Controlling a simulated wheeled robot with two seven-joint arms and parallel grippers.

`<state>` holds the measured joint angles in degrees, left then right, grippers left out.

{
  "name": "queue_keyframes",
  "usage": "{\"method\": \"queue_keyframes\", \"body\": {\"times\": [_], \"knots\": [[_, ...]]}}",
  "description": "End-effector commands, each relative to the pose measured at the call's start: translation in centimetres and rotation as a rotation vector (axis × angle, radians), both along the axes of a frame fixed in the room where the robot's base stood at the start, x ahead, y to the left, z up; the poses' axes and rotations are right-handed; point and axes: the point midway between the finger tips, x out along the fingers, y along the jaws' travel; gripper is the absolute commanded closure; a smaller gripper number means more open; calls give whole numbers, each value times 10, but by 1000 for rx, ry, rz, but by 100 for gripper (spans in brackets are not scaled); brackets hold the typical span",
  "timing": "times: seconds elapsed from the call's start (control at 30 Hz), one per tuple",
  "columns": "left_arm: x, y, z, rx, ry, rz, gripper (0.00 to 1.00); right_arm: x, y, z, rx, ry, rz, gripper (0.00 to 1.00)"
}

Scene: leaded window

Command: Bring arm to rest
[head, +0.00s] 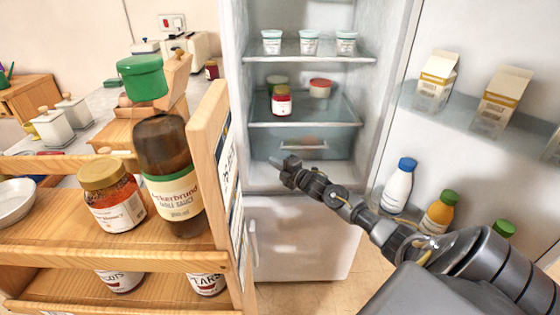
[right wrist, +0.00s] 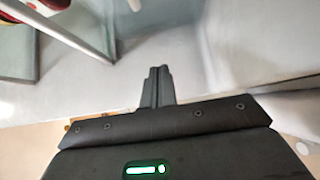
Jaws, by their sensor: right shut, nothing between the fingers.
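My right gripper (head: 284,163) is shut and empty in the head view, at the end of my right arm, which reaches in from the lower right. It is in front of the open fridge (head: 243,180), near the lower drawer. In the right wrist view its two fingers (right wrist: 158,84) are together with nothing between them, and pale fridge surfaces lie beyond. My left gripper does not show in either view.
A wooden shelf (head: 60,255) with a sauce bottle (head: 175,205) and a red jar (head: 112,205) stands at left, near the fridge. The open fridge door (head: 400,125) at right holds cartons (head: 436,82) and bottles (head: 398,187).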

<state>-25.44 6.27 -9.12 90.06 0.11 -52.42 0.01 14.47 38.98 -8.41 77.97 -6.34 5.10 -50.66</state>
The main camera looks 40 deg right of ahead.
Motion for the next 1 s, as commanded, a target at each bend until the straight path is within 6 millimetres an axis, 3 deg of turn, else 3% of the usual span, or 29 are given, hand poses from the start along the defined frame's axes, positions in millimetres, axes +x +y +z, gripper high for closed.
{"method": "queue_keyframes", "body": {"times": [0.3, 0.77, 0.87, 1.0], "knots": [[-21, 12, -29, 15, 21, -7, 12, -18, -3, 1, 0, -1, 0, 100], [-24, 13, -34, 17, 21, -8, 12, -21, -3, 0, 1, 0, 0, 100], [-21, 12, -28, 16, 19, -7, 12, -25, 6, -9, 26, 25, -5, 100], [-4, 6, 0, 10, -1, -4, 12, -50, 47, -49, 165, 160, -47, 100]]}}
